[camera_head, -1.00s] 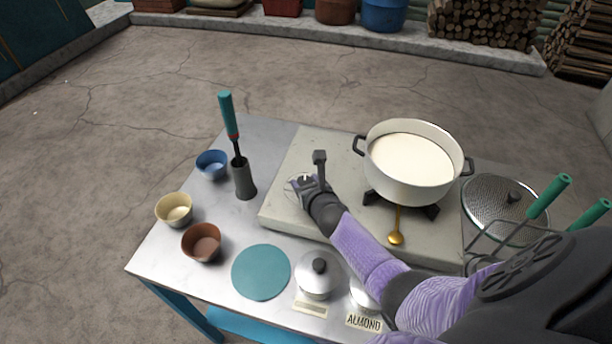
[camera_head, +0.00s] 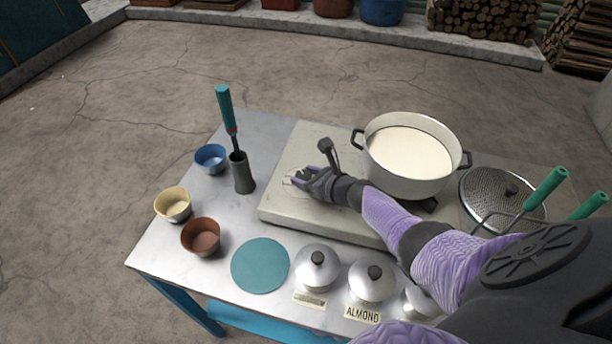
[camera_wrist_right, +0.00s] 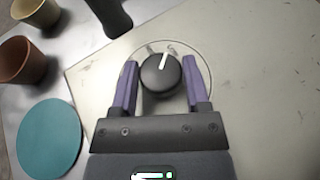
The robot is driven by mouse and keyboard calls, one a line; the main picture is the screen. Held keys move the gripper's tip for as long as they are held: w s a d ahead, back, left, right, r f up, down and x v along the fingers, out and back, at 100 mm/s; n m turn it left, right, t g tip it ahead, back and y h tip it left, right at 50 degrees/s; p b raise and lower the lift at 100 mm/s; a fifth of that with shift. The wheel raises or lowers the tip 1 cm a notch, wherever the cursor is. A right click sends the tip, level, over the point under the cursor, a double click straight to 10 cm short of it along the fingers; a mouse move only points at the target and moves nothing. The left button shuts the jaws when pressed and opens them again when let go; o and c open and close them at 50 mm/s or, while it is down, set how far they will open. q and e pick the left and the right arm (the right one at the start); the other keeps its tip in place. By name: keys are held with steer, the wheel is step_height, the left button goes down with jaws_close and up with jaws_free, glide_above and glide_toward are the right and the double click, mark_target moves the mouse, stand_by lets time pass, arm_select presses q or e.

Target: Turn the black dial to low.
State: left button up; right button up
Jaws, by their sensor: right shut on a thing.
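The black dial (camera_wrist_right: 160,76) is a round knob with a white pointer line, on the pale cooker top (camera_head: 296,217). In the right wrist view its line points up and slightly right. My left gripper is not in view.
A white pot of milk (camera_head: 408,154) stands on the cooker, right of my gripper. A tool holder (camera_head: 242,173) and several bowls, including a brown one (camera_head: 201,238), stand left. A teal disc (camera_head: 260,265) and small metal lids (camera_head: 317,268) lie in front.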

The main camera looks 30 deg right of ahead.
steer(key=o, duration=1.2)
steer(key=shift+c, duration=0.2)
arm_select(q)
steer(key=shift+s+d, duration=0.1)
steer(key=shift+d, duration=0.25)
arm_select(e)
steer(key=shift+o, duration=0.6)
steer(key=p+v, duration=0.4)
steer(key=v, duration=0.1)
steer(key=shift+r, duration=0.3)
steer(key=v, duration=0.1)
steer(key=p+v, duration=0.1)
steer(key=v, duration=0.2)
steer(key=shift+s+d+f+p, duration=0.1)
steer(key=shift+s+f+p, duration=0.15)
steer(key=shift+p, duration=0.1)
steer(key=shift+s, duration=0.15)
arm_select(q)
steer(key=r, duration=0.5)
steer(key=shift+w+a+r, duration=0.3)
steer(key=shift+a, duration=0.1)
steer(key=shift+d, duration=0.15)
